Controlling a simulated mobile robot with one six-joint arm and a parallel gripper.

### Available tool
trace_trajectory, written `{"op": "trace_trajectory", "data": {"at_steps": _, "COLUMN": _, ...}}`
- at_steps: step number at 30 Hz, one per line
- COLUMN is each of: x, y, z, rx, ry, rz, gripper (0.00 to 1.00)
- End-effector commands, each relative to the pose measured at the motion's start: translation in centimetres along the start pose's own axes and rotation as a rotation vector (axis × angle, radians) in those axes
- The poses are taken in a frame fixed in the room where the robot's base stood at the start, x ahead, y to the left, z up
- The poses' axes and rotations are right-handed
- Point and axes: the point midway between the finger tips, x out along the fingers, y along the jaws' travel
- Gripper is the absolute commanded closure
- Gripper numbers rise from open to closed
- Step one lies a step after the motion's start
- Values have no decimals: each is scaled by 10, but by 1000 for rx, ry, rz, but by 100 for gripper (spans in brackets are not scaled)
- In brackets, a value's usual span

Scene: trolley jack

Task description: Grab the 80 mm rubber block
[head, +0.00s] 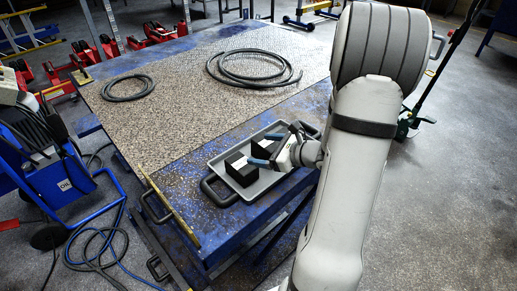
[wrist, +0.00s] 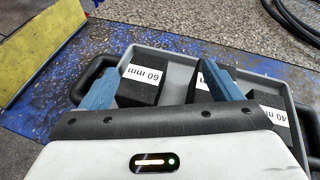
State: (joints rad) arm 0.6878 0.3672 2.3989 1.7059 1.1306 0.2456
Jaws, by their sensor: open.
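In the wrist view three black blocks sit in a grey tray (wrist: 178,62). The left block (wrist: 140,88) is labelled 60 mm and the right block (wrist: 272,115) 40 mm. The middle block (wrist: 200,92) has a white label mostly hidden by my right finger, so its size cannot be read. My gripper (wrist: 158,68) is open and empty, its blue fingers spread over the tray, the left one by the 60 mm block and the right one over the middle block. In the head view my gripper (head: 265,150) is over the tray (head: 243,197); one block (head: 242,175) shows at its left.
The tray has dark handles and lies on a blue worktable (head: 195,205) near its front edge. Two coiled black hoses (head: 128,88) (head: 250,82) lie on the patterned mat behind. A yellow-brown edge bar (head: 172,210) runs along the table's left side.

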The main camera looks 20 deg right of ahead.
Motion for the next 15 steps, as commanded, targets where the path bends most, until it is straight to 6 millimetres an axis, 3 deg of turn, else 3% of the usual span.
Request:
{"op": "trace_trajectory", "data": {"at_steps": 1, "x": -2, "y": -16, "z": -21, "rx": 77, "ry": -11, "rz": -71, "gripper": 15}}
{"op": "trace_trajectory", "data": {"at_steps": 6, "x": -12, "y": -47, "z": -48, "rx": 209, "ry": -36, "rz": -211, "gripper": 15}}
{"op": "trace_trajectory", "data": {"at_steps": 15, "x": -10, "y": -54, "z": -52, "rx": 234, "ry": -42, "rz": -238, "gripper": 15}}
